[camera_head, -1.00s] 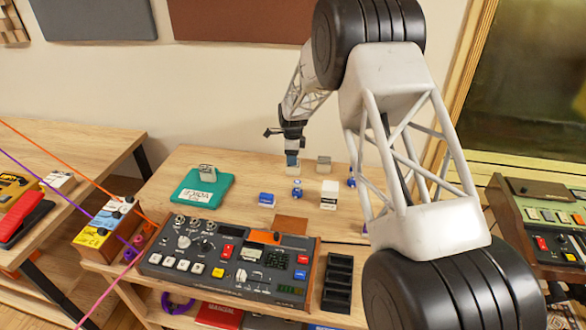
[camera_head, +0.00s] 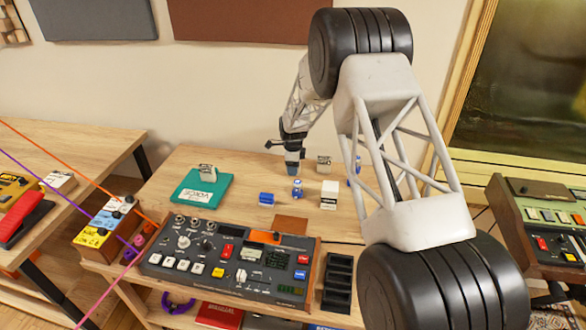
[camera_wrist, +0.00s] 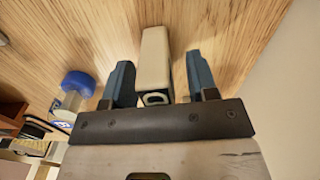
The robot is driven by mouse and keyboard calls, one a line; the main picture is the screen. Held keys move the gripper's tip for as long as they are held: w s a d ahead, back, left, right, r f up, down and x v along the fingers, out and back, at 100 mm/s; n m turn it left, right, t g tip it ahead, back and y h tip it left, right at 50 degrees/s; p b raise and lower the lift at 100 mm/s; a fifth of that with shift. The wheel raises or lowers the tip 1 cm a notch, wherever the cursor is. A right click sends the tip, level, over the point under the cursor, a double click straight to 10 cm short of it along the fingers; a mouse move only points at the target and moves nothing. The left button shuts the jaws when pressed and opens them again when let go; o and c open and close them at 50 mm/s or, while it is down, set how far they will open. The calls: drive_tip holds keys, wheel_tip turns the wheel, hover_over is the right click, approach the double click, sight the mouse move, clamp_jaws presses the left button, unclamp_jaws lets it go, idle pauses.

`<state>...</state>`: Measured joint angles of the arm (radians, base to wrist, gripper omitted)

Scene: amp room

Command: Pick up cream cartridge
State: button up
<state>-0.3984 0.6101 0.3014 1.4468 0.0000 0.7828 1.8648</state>
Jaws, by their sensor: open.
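In the wrist view the cream cartridge (camera_wrist: 155,62) is a long pale block with a small ring-like mark at its near end. It lies between the two blue-grey fingers of my gripper (camera_wrist: 160,85). The fingers are apart, with a visible gap on each side of the cartridge. In the head view my gripper (camera_head: 292,168) is low over the back of the table, and I cannot make out the cartridge at its fingers.
A blue-and-white piece (camera_wrist: 75,85) stands close to the left finger; it also shows in the head view (camera_head: 297,188). A small grey-topped block (camera_head: 323,164), a white box (camera_head: 329,195), a blue box (camera_head: 266,200) and a teal case (camera_head: 202,188) share the table. A control console (camera_head: 220,262) fills the front.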

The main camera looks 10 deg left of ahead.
drive_tip(key=shift+c, duration=0.4)
clamp_jaws()
drive_tip(key=shift+r, duration=0.15)
drive_tip(key=shift+r, duration=4.9)
